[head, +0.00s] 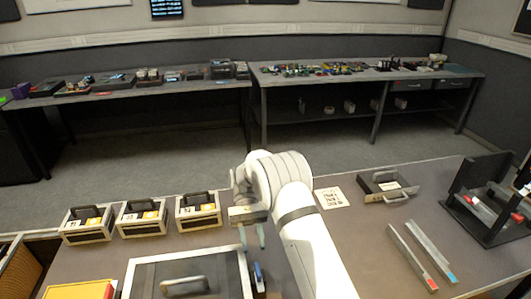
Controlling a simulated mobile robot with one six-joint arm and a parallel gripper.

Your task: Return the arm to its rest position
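My white arm rises from the bottom of the head view and bends over the near table (350,230). My gripper (253,246) hangs at its end, pointing down, left of the forearm. Its two teal-tipped fingers stand apart, with nothing visible between them. A large dark case with a pale rim (137,272) lies just left of and below the gripper in the picture. A small blue and dark item (259,277) shows just below the fingertips. I cannot tell how high the fingertips are above the table.
Several handled boxes (140,216) stand left of the arm. Right of it are a white card (331,198), a dark handled tray (390,187), two metal bars (424,255) and a black rack (485,200). Cluttered benches (125,82) line the far wall.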

